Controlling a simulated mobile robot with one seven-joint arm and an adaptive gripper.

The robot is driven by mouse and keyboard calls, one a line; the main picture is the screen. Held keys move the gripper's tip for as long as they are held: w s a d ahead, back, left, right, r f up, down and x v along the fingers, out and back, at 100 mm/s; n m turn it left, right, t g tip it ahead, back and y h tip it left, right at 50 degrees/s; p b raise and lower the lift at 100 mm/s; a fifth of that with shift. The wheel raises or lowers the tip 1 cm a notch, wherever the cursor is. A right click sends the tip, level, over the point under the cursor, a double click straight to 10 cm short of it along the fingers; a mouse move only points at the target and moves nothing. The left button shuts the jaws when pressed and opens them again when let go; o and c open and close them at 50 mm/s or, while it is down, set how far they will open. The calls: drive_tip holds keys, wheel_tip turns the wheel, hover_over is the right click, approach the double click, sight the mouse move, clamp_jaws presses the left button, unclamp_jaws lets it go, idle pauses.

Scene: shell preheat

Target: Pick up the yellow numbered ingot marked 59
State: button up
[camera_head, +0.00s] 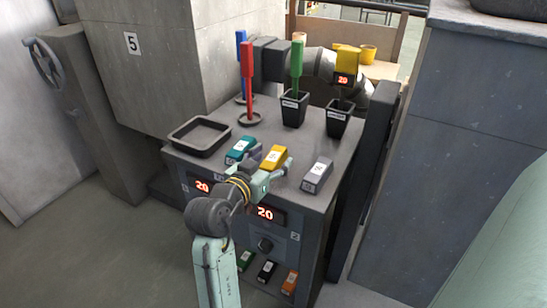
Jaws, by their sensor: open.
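The yellow ingot (274,157) lies on top of the dark grey cabinet (225,175), between a teal ingot (238,150) and a grey ingot (317,174). It has a white label, but the number is too small to read. My gripper (281,168) is open at the near end of the yellow ingot, with its fingers close to it. I cannot tell whether they touch it. The gripper and wrist hide part of the cabinet's front edge.
A shallow black tray (200,133) sits at the cabinet's left. Behind the ingots stand red (248,85) and blue (240,55) upright pieces and two black cups (293,110) (338,122), one holding a green piece (297,65). Green, black and orange ingots (290,283) lie low in front.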

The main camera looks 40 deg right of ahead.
drive_tip(key=shift+w+d+f, duration=0.15)
drive_tip(key=shift+w+d, duration=0.15)
drive_tip(key=shift+d, duration=0.35)
drive_tip(key=shift+c, duration=0.4)
clamp_jaws()
